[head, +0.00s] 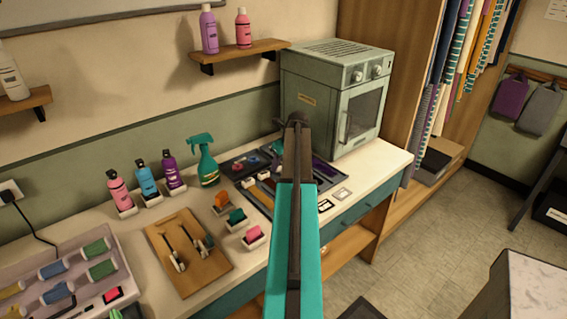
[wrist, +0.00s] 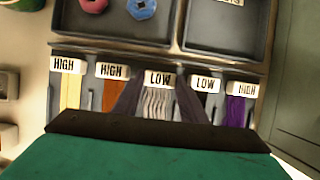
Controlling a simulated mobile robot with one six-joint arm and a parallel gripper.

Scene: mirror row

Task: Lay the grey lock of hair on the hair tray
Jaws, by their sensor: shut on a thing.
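In the wrist view the grey lock of hair (wrist: 157,102) shows as wavy pale strands under the middle LOW label. The two dark fingers of my gripper (wrist: 158,96) are on either side of it, shut on it. The hair tray (wrist: 205,62) is dark, with labelled slots holding yellow, orange, dark and purple locks. The grey lock appears over the middle slot; I cannot tell whether it touches the tray. In the head view my gripper (head: 297,122) is over the tray (head: 262,203), and my arm hides part of it and the grey lock.
A pale green oven-like cabinet (head: 336,95) stands close behind the tray. A green spray bottle (head: 204,160) and several small colour pots, such as the pink one (head: 254,237), stand to the left. A wooden board (head: 190,254) with tools lies nearer.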

